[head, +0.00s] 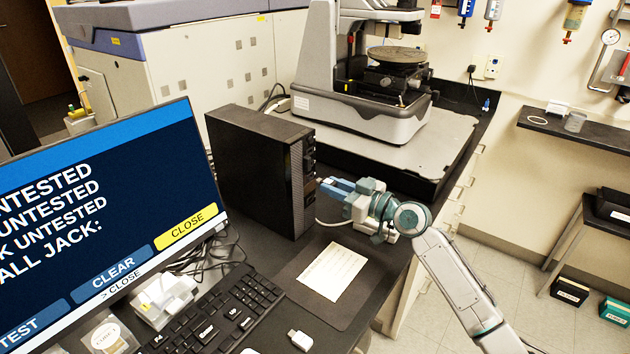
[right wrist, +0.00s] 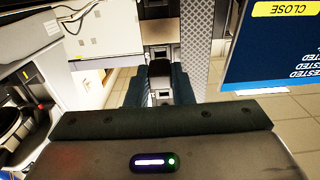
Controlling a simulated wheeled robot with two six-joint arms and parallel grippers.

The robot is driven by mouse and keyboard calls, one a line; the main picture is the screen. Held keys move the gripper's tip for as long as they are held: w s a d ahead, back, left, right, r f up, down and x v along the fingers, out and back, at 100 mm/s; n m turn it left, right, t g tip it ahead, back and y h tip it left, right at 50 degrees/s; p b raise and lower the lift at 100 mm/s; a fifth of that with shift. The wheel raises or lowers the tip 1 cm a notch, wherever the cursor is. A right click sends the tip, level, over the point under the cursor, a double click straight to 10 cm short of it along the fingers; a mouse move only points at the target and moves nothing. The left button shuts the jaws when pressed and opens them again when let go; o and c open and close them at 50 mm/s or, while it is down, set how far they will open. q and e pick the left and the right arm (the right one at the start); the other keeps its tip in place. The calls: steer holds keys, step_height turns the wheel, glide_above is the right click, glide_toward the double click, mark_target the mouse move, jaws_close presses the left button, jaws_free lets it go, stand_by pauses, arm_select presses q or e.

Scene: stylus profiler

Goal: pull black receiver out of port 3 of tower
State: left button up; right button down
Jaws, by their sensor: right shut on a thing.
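The black tower (head: 245,165) stands upright on the bench, its narrow port side facing right. My right gripper (head: 322,184) reaches it from the right, with its blue fingertips close to the port side. In the right wrist view my right gripper (right wrist: 160,88) is shut on the small black receiver (right wrist: 160,69), which sits between the blue fingers. The tower's port strip and patterned front (right wrist: 194,50) show just beyond. I cannot tell whether the receiver is still seated in the port. The fingers hide it in the head view. My left gripper is not in view.
A monitor (head: 110,215) stands at the left, with a keyboard (head: 215,310) before it. A dark mat with a white card (head: 332,271) lies below my right gripper. A white adapter (head: 300,340) lies near the front. The profiler (head: 365,100) stands behind the tower.

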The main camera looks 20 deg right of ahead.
steer(key=shift+s+d, duration=0.35)
steer(key=shift+s, duration=0.3)
stand_by(0.5)
steer(key=s+d+r, duration=0.1)
steer(key=s+r, duration=0.1)
steer(key=s, duration=0.1)
steer(key=s+d+r, duration=0.1)
steer(key=shift+s+d, duration=0.2)
steer(key=shift+d, duration=0.1)
